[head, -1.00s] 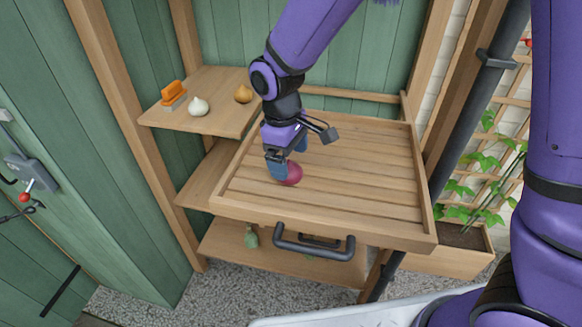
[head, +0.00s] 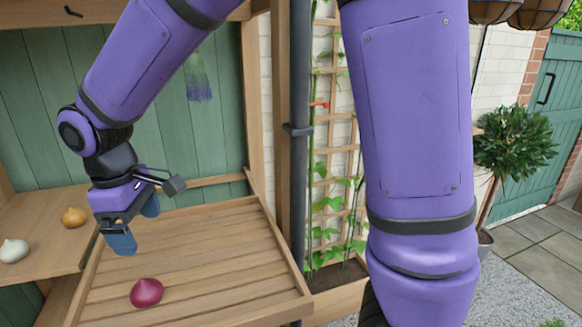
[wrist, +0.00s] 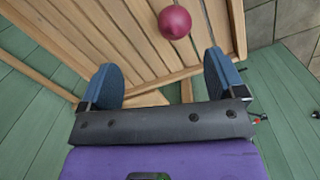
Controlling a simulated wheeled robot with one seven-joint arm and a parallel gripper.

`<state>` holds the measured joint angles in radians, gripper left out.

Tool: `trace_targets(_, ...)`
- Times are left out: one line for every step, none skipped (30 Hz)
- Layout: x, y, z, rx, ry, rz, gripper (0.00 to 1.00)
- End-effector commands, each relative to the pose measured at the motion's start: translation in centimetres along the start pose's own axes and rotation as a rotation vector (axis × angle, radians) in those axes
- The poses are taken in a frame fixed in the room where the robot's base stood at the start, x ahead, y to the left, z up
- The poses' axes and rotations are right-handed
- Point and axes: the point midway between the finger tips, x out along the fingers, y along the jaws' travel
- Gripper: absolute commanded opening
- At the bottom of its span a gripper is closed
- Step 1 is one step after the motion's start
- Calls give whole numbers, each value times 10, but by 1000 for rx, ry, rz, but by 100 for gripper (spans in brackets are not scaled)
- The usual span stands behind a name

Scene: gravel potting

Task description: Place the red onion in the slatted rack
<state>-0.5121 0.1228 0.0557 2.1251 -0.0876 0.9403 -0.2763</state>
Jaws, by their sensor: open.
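The red onion (head: 147,292) lies on the slats of the slatted rack (head: 215,238), near its front left part in the head view. It also shows at the top of the wrist view (wrist: 174,22), beyond the fingertips and apart from them. My gripper (head: 136,226) is open and empty, raised above the rack, behind and above the onion. In the wrist view its two blue fingers (wrist: 163,78) stand wide apart with nothing between them.
A white bulb (head: 13,251) and a yellow-brown onion (head: 74,217) sit on a wooden shelf (head: 45,235) left of the rack. A dark post (head: 299,150) and a trellis with climbing leaves stand to the right. The rest of the rack's slats are bare.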

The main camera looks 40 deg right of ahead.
Motion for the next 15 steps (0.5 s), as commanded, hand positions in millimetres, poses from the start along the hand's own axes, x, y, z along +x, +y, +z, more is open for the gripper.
trace_targets(-13,9,16,48,27,7,89)
trace_targets(-20,13,26,76,42,11,89)
trace_targets(-28,18,39,117,61,16,89)
trace_targets(-34,22,49,146,75,19,89)
trace_targets(-39,25,59,174,89,23,89)
trace_targets(-46,29,72,214,108,28,89)
trace_targets(-51,31,83,242,122,32,89)
trace_targets(-56,33,93,271,137,36,89)
trace_targets(-62,35,106,309,155,41,89)
trace_targets(-66,36,116,339,170,45,89)
trace_targets(-70,37,126,366,185,49,89)
trace_targets(-74,38,139,405,204,54,89)
trace_targets(-78,38,149,434,218,58,89)
trace_targets(-80,38,159,461,233,62,89)
trace_targets(-84,38,171,499,252,68,89)
